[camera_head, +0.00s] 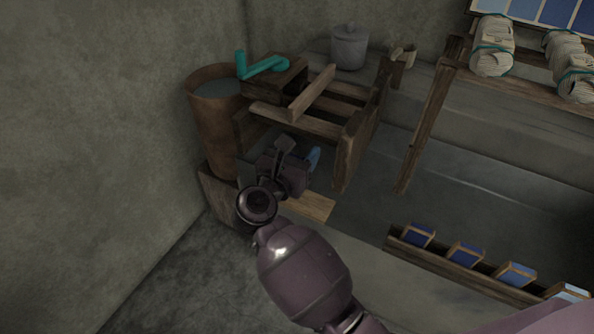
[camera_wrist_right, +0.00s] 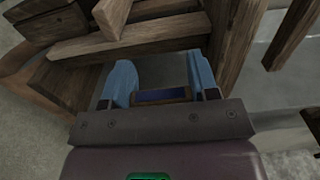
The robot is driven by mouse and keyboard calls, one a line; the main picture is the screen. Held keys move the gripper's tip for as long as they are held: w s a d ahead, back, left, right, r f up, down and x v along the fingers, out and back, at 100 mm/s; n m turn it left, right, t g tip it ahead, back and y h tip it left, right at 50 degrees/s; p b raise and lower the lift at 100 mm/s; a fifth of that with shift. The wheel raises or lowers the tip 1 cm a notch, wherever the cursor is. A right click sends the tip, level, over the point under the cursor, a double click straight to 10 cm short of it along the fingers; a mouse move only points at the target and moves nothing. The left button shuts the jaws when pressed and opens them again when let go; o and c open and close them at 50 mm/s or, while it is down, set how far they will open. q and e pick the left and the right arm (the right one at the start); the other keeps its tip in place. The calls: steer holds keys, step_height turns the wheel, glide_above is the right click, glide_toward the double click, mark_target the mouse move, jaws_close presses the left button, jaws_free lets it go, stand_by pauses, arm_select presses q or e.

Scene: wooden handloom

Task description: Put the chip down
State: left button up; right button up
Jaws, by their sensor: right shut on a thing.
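The chip (camera_wrist_right: 160,96), a small dark blue panel with a wooden edge, shows in the wrist view between the two blue fingers of my right gripper (camera_wrist_right: 162,88). The gripper is shut on it. In the head view my right gripper (camera_head: 305,158) is beside the wooden frame at the left end of the loom, above a pale wooden board (camera_head: 313,207). The chip is hidden there by the gripper and wrist. I cannot tell whether the chip touches anything below. My left gripper is not in view.
A wooden frame with slats (camera_head: 300,121) stands close beyond the gripper. A rusty brown bucket (camera_head: 212,115), a teal crank-shaped piece (camera_head: 262,67) and a grey lidded pot (camera_head: 349,46) are behind. A rack (camera_head: 440,266) holding several blue chips lies at lower right.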

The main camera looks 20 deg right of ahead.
step_height(320, 180, down, 5)
steer(key=shift+r+b, duration=0.1)
steer(key=shift+b, duration=0.6)
steer(key=shift+f, duration=0.5)
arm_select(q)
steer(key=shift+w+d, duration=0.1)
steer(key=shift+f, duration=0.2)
arm_select(e)
steer(key=shift+f, duration=0.15)
steer(key=o, duration=0.9)
